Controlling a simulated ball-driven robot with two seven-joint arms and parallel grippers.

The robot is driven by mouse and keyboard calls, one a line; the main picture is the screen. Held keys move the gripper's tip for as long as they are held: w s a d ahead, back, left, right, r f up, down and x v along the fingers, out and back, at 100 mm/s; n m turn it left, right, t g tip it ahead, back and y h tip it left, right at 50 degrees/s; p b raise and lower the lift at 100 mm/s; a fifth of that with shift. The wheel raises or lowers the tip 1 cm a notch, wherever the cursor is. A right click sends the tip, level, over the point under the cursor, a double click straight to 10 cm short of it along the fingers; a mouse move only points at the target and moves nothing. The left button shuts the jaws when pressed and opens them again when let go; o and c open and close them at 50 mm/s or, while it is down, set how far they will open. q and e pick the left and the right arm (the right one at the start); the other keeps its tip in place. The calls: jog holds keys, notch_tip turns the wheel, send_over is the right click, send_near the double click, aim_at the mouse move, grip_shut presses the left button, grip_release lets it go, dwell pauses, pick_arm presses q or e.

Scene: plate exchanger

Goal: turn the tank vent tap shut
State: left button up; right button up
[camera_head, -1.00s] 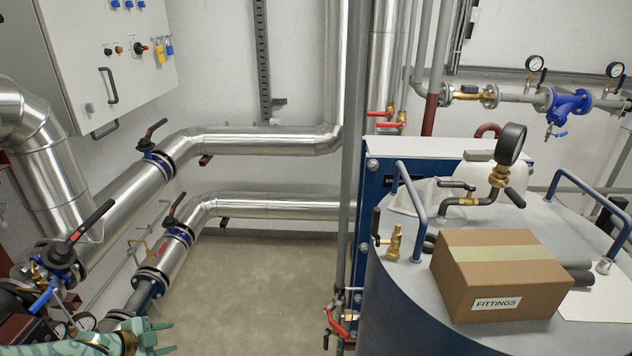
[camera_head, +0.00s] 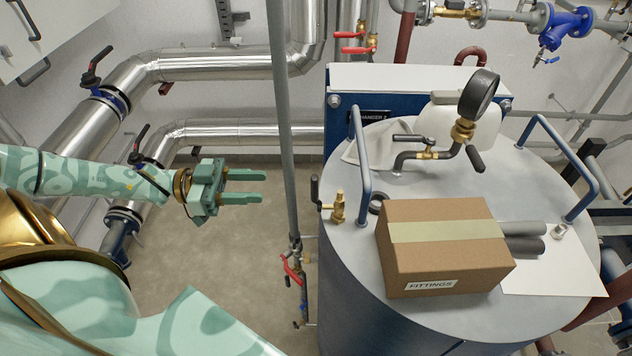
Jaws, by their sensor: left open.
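A small brass tap (camera_head: 338,207) with an upright black lever stands at the left edge of the grey tank top (camera_head: 350,262). A second tap (camera_head: 428,150), brass with a dark lever, sits on the bent pipe under the round gauge (camera_head: 478,93). I cannot tell from any label which is the vent tap. My left gripper (camera_head: 263,187) is open and empty, its fingers pointing right. It is in the air left of the tank, apart from the brass tap, with a grey upright pipe showing between them. My right gripper is out of view.
A cardboard box (camera_head: 445,262) marked FITTINGS sits on the tank just right of the brass tap. Blue handrails (camera_head: 359,165) rise from the tank top. The grey upright pipe (camera_head: 283,130) stands left of the tank, with a red-handled valve (camera_head: 291,270) low down.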

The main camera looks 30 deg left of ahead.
aim_at(314, 186)
pick_arm(q)
jog(key=p+x, duration=0.2)
jog(key=x, duration=1)
jog(key=shift+w+d, duration=0.15)
jog(key=shift+w, duration=0.15)
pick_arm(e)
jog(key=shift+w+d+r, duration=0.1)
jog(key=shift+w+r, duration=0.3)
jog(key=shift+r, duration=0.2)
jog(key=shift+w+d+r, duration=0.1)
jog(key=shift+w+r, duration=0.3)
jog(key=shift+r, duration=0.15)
pick_arm(q)
grip_shut()
